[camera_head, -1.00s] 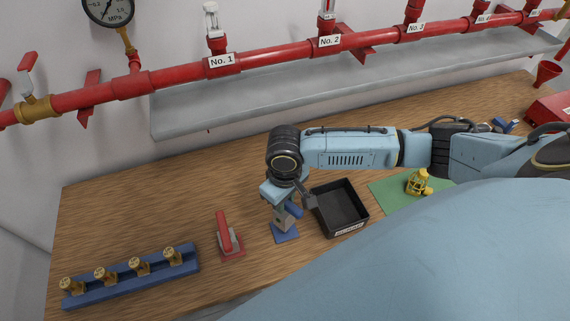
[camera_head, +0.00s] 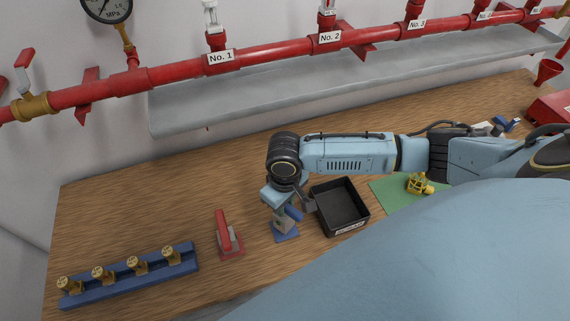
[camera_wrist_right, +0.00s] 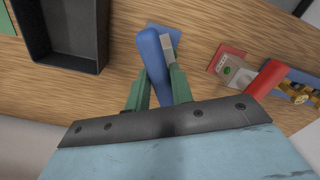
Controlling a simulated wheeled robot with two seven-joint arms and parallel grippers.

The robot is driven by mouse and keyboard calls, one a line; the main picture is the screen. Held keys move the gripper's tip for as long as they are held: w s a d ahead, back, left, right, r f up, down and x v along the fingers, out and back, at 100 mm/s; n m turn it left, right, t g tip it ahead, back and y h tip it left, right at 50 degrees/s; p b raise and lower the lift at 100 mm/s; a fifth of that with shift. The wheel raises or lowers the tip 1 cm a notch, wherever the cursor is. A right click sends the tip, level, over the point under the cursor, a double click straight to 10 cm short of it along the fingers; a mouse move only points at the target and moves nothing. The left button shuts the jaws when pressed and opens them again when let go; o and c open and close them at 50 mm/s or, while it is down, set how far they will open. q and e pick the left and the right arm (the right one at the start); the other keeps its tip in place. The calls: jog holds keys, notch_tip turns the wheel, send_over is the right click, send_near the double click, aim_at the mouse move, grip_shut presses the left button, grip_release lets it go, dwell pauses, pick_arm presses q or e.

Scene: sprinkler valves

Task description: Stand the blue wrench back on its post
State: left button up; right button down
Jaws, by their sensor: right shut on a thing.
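The blue wrench (camera_head: 295,213) is held tilted by my right gripper (camera_head: 281,205), just above a blue base plate (camera_head: 287,237) with a grey post (camera_head: 281,217). In the right wrist view the green fingers of my right gripper (camera_wrist_right: 160,88) are shut around the blue handle (camera_wrist_right: 153,58). The grey post (camera_wrist_right: 168,45) shows right beside the handle, with the blue plate (camera_wrist_right: 176,33) under it. I cannot tell whether the wrench touches the post or sits on it. My left gripper is not in view.
A red-handled tool (camera_head: 223,229) on its own red plate stands to the left. A black tray (camera_head: 342,226) stands close on the right, with a green mat (camera_head: 387,195) beyond. A blue rack (camera_head: 130,281) with several brass valves is at the front left. Red pipes run along the wall.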

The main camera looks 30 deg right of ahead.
jog(key=shift+f+b, duration=0.45)
jog(key=shift+f, duration=0.65)
jog(key=c, duration=1.1)
grip_release()
jog(key=shift+c, duration=0.2)
jog(key=shift+r, duration=0.1)
notch_tip(320, 180, up, 13)
jog(key=shift+r+p, duration=0.15)
jog(key=shift+p, duration=0.3)
jog(key=shift+s, duration=0.1)
